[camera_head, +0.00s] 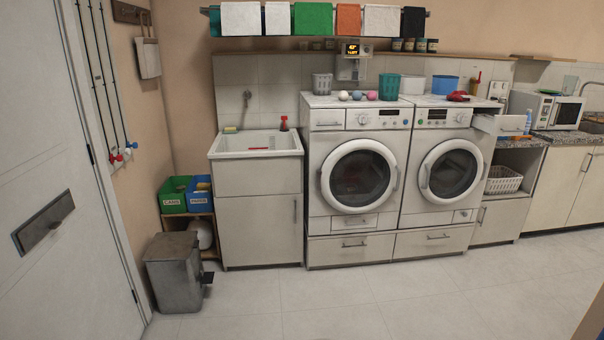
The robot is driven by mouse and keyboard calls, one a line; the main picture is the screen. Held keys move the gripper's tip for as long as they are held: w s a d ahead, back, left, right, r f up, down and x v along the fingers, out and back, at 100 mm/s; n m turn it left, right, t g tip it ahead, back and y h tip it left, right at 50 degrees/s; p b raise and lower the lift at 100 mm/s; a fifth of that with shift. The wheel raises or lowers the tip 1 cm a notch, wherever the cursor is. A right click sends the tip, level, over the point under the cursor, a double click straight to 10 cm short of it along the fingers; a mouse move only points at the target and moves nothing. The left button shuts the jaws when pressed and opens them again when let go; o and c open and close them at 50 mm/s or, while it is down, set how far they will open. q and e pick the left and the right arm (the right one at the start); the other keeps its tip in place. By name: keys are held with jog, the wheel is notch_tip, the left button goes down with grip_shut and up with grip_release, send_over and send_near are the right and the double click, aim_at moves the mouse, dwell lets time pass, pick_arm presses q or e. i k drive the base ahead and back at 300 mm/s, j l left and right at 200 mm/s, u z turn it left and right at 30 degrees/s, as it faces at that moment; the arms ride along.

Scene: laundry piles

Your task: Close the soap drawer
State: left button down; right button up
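A white drawer (498,124) stands pulled out to the right of the right washing machine (438,160), at about the height of its control panel. It juts forward past the cabinet that holds it. I take this for the soap drawer; I see no label on it. A small blue and white item (528,122) shows at or just behind its right end; I cannot tell whether it is inside. The left washing machine (357,165) has a flush front. Neither of my grippers is in view.
A white basket (503,180) sits on the shelf below the drawer. A counter with a microwave (548,109) is to the right. A sink cabinet (258,230) and grey bin (174,275) stand to the left. The tiled floor (400,295) in front is clear.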

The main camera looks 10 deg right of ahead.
aim_at(505, 126)
jog(key=i+j+z, duration=0.1)
jog(key=i, duration=0.35)
jog(key=i+j, duration=0.1)
jog(key=i, duration=0.4)
jog(key=i+j+z, duration=0.15)
jog(key=i, duration=0.3)
jog(key=i+j+z, duration=0.1)
jog(key=i, duration=0.4)
jog(key=i+l+z, duration=0.2)
jog(key=z, duration=0.2)
jog(key=i+l+z, duration=0.1)
jog(key=i+z, duration=0.75)
jog(key=i+j+z, duration=0.1)
jog(key=i+z, duration=0.15)
jog(key=z, duration=0.2)
jog(key=i+j+z, duration=0.2)
jog(key=z, duration=0.2)
jog(key=i+j, duration=0.05)
jog(key=i, duration=0.05)
